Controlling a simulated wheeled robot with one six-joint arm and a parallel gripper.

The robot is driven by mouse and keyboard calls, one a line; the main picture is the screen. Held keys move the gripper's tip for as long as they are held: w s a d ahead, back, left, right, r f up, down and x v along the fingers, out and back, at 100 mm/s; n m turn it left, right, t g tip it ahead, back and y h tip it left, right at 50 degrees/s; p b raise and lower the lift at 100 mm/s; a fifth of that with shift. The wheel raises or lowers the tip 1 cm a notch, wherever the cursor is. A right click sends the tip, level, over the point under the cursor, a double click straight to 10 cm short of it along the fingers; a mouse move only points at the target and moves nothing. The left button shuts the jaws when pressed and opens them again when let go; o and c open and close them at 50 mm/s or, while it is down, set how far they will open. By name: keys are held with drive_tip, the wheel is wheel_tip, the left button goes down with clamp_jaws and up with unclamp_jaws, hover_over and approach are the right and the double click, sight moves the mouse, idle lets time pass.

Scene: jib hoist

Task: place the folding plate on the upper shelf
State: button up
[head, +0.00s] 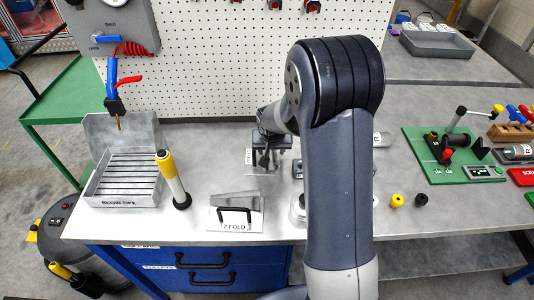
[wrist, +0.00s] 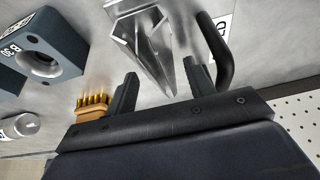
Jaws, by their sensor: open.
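The folding plate (head: 235,198) is a bent grey metal piece with a black handle (head: 235,215), on a white "Z FOLD" label on the bench. My gripper (head: 268,150) is behind and to the right of the plate in the head view. Its two fingers are spread with nothing held between them (wrist: 160,82). I cannot tell which surface is the upper shelf; a green shelf unit (head: 62,110) stands at the left.
A metal slatted tray (head: 125,180) and a yellow-black tool (head: 173,178) stand left of the plate. A pegboard (head: 235,60) rises behind. A green board (head: 450,155) with fixtures lies at the right.

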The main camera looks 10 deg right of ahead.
drive_tip(key=shift+c, duration=0.2)
drive_tip(key=c, duration=1.1)
clamp_jaws()
drive_tip(key=shift+r, duration=0.1)
